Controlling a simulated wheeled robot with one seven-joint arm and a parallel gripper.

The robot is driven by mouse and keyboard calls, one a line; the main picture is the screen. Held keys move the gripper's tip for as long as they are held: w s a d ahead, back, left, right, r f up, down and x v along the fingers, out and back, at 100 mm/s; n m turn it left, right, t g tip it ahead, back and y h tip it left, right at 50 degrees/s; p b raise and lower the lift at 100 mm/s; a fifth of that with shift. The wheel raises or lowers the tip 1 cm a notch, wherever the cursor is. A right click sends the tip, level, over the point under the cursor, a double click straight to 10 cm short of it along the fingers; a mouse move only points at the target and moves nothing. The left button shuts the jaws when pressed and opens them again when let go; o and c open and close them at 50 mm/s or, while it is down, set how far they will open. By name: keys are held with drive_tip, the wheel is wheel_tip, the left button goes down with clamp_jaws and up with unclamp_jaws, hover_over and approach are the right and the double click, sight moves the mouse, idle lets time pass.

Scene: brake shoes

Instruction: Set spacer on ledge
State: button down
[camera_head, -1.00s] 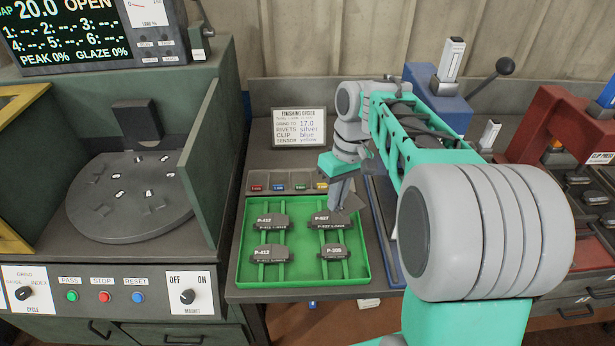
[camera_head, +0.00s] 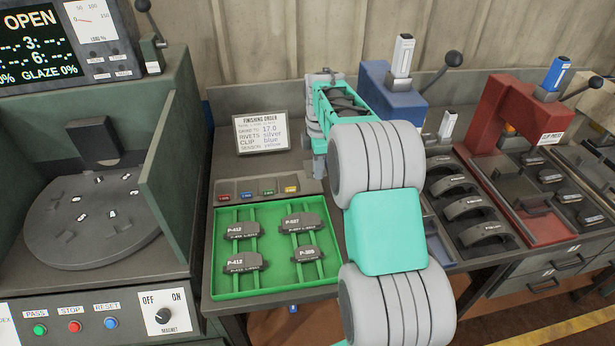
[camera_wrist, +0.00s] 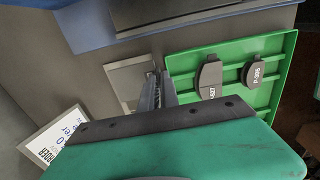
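I cannot pick out a spacer for certain in either view. A light grey flat plate (camera_wrist: 124,78) lies below and beside the fingertips. I cannot tell whether anything is between the fingers.
The tray holds several dark brake pads (camera_head: 243,229). An order card (camera_head: 261,134) stands behind the ledge. A grinder with a round table (camera_head: 95,230) is at left. A blue press (camera_head: 385,85) and a red press (camera_head: 500,110) stand to the right, near curved shoes (camera_head: 465,207).

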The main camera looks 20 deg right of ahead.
sight(312, 190)
drive_tip(key=w+f, duration=0.1)
drive_tip(key=f, duration=0.1)
drive_tip(key=w+f, duration=0.2)
drive_tip(key=shift+a+p, duration=0.15)
drive_tip(key=shift+p, duration=0.2)
drive_tip(key=f, duration=0.3)
drive_tip(key=shift+w+f, duration=0.2)
drive_tip(key=shift+w, duration=0.05)
drive_tip(key=shift+f, duration=0.25)
drive_tip(key=c, duration=1.6)
unclamp_jaws()
drive_tip(key=shift+r, duration=0.1)
